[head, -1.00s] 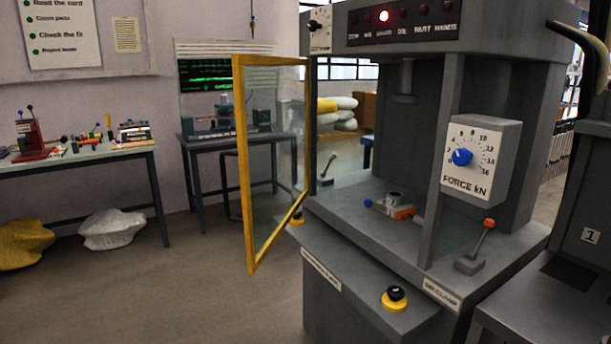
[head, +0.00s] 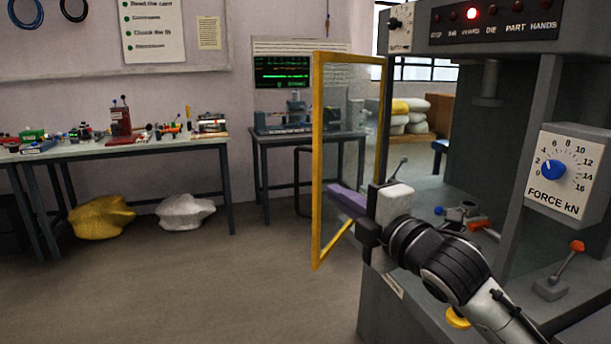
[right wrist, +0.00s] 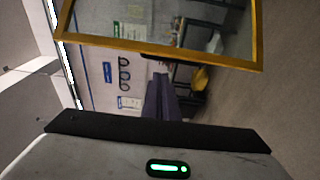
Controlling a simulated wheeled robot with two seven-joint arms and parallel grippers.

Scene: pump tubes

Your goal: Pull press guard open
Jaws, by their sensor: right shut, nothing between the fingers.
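The press guard (head: 318,150) is a clear panel in a yellow frame. In the head view it stands swung out from the left side of the grey press (head: 545,90). Its frame also crosses the top of the right wrist view (right wrist: 150,48). My right gripper (head: 340,195) has purple fingers, shut and empty, in front of the lower part of the panel in the head view. The fingers also show in the right wrist view (right wrist: 160,95), pointing towards the frame. I cannot tell whether they touch the guard. My left gripper is not in view.
The press carries a force dial (head: 553,170), an orange-tipped lever (head: 560,270) and a lit red lamp (head: 473,13). A workbench (head: 190,143) with small parts stands at the left, with sacks (head: 185,212) below. The floor left of the guard is clear.

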